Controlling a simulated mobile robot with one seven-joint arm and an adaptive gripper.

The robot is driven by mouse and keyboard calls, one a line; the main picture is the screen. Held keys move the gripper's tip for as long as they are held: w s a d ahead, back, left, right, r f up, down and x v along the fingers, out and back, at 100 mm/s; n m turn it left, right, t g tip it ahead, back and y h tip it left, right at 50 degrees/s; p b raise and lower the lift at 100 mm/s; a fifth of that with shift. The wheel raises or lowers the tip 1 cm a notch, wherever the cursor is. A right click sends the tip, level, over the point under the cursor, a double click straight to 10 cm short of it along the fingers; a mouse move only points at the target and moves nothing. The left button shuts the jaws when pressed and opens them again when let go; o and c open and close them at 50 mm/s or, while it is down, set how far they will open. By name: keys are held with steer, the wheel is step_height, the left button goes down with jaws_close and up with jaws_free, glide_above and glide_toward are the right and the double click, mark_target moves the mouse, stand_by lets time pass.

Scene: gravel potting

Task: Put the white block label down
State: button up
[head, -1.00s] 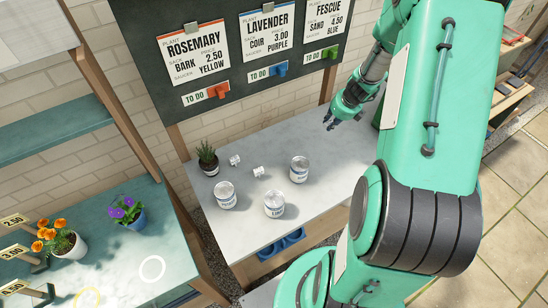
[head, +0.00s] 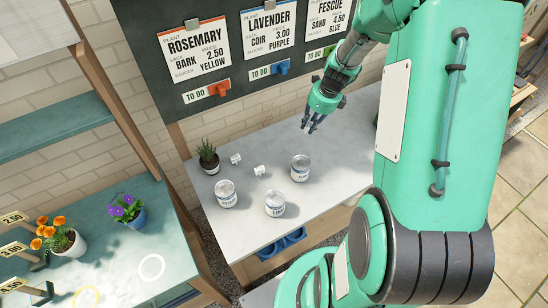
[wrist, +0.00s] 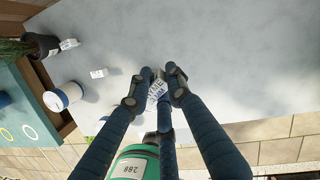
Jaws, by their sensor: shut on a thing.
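My gripper (head: 312,124) hangs above the right part of the grey-white worktop (head: 335,171), to the right of the tins. In the wrist view, my gripper's dark blue fingers (wrist: 160,82) are closed around a small white block label (wrist: 156,91) with dark lettering, partly hidden by the fingers. The held block cannot be made out in the head view. Two other small white blocks, a left one (head: 236,159) and a right one (head: 259,170), lie on the worktop near the potted plant; they also show in the wrist view (wrist: 69,44) (wrist: 98,73).
Three white tins stand on the worktop: left (head: 226,196), front (head: 275,204) and back right (head: 300,169). A dark potted plant (head: 208,158) stands at the back left. A board (head: 226,49) with plant cards rises behind. The worktop's right part is clear.

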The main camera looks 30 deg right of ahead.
steer(key=s+a+n+g+b, duration=0.1)
steer(key=s+a+n, duration=0.3)
steer(key=a+n, duration=0.25)
steer(key=s+a+n+g+b, duration=0.1)
steer(key=s+a+n+g, duration=0.15)
steer(key=a+n, duration=0.4)
step_height(320, 180, down, 11)
steer(key=a+m+h, duration=0.1)
steer(key=m, duration=0.1)
steer(key=shift+s+a+t, duration=0.4)
steer(key=shift+t, duration=0.05)
steer(key=shift+w, duration=0.15)
steer(key=w+d, duration=0.1)
steer(key=w, duration=0.4)
steer(key=w+d+f+b, duration=0.1)
steer(key=w, duration=0.4)
steer(key=w+d+b, duration=0.1)
steer(key=w+d, duration=0.1)
steer(key=w, duration=0.3)
steer(key=shift+w+f, duration=0.15)
steer(key=shift+f, duration=0.1)
steer(key=shift+f+b, duration=0.6)
steer(key=shift+f, duration=1.15)
